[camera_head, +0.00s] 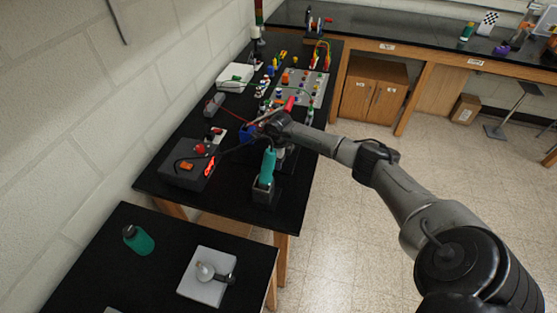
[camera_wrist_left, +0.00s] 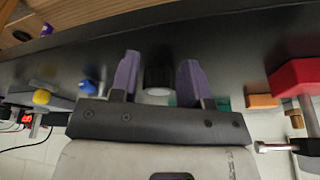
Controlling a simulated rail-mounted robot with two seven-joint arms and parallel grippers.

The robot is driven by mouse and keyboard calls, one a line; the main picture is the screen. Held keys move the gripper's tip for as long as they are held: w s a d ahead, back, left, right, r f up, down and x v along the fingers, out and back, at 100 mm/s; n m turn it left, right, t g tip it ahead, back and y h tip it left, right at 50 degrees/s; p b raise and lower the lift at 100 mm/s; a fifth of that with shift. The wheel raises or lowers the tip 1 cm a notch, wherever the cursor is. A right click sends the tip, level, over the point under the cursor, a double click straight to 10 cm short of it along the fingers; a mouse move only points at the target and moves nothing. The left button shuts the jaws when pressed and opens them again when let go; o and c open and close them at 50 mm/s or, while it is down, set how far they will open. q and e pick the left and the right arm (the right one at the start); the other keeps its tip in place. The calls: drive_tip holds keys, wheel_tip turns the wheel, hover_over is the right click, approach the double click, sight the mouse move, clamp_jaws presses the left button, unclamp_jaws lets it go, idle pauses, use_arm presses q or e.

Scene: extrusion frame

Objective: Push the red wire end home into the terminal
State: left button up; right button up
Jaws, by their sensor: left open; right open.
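My right gripper (camera_head: 257,121) is over the black bench and small in the head view. It is open. A thin red wire (camera_head: 232,114) runs on the bench just left of it; which end is which is too small to tell. A grey panel with several coloured terminals (camera_head: 308,88) stands beyond the gripper; I cannot tell which terminal takes the red wire. My left gripper (camera_wrist_left: 160,75) shows in the left wrist view with two purple fingers, open. A dark round knob-like part (camera_wrist_left: 158,76) shows between the fingers, with no visible grip on it.
A dark box with a red-lit display (camera_head: 190,170) sits at the bench's left. A teal-handled tool stands in a black holder (camera_head: 266,190) near the front edge.

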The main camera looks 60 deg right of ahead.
use_arm(q)
drive_tip(key=shift+f, duration=0.1)
use_arm(e)
drive_tip(key=shift+c, duration=0.3)
use_arm(q)
drive_tip(key=shift+d, duration=0.2)
use_arm(e)
clamp_jaws()
use_arm(q)
drive_tip(key=shift+a, duration=0.15)
use_arm(e)
drive_tip(key=shift+r, duration=0.15)
use_arm(q)
drive_tip(key=shift+r+p, duration=0.3)
drive_tip(key=shift+r, duration=0.05)
use_arm(e)
drive_tip(key=shift+r, duration=0.3)
use_arm(q)
drive_tip(key=shift+r+p, duration=1)
drive_tip(key=shift+r, duration=0.05)
use_arm(e)
drive_tip(key=shift+r, duration=1.45)
use_arm(q)
drive_tip(key=shift+r+p, duration=0.75)
use_arm(e)
drive_tip(key=shift+r, duration=1.1)
